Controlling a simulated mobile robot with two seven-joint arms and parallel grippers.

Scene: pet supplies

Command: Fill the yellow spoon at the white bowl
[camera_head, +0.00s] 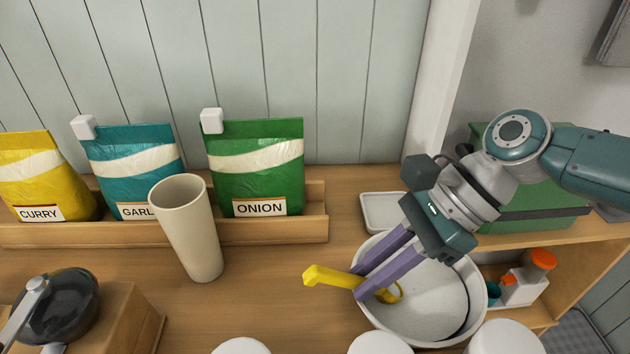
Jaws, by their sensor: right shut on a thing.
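The yellow spoon (330,277) is held by my right gripper (359,284), whose purple fingers are shut on its handle. The handle's end points left, past the bowl's left rim. The spoon's round end (393,293) is inside the white bowl (478,291), near its left wall, partly hidden by a finger. The white bowl stands on the wooden counter. A pale grey surface shows inside it; I cannot tell how deep it is, nor whether the spoon holds anything. My left gripper is not in view.
A tall beige cup (188,230) stands left of the bowl. Behind are yellow, teal and green bags (255,165) on a wooden rack. A white tray (380,212) lies behind the bowl. White round tops (503,338) line the front edge. A dark pot (68,300) is at left.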

